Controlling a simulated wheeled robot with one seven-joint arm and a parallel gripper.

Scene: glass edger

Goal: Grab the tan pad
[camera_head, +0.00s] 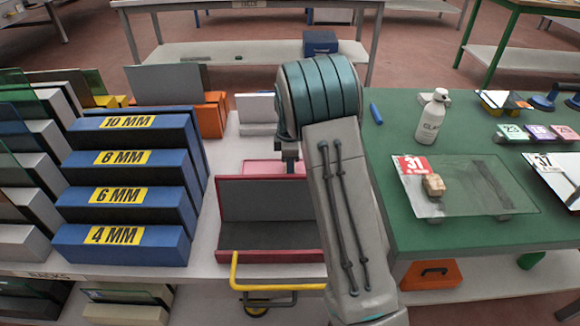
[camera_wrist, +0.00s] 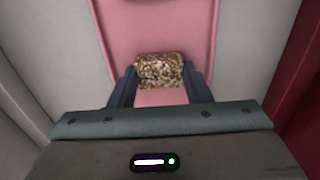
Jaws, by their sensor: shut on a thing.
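The tan pad (camera_wrist: 160,68) has a mottled tan-brown surface and shows in the wrist view between my two dark fingers. My gripper (camera_wrist: 160,86) is shut on it, one finger on each side. A pink surface with a raised rim (camera_wrist: 158,30) lies beyond and below the pad; I cannot tell whether the pad still touches it. In the head view my arm hides the pad and most of the gripper, over the pale table near a pink tray (camera_head: 262,168).
A dark red-edged bin (camera_head: 265,256) stands in front of the pink tray. A blue rack (camera_head: 125,245) with thickness labels is at left. On the green table (camera_head: 415,130) at right are a glass sheet (camera_head: 500,195), a small tan block (camera_head: 433,185) and a white bottle (camera_head: 432,118).

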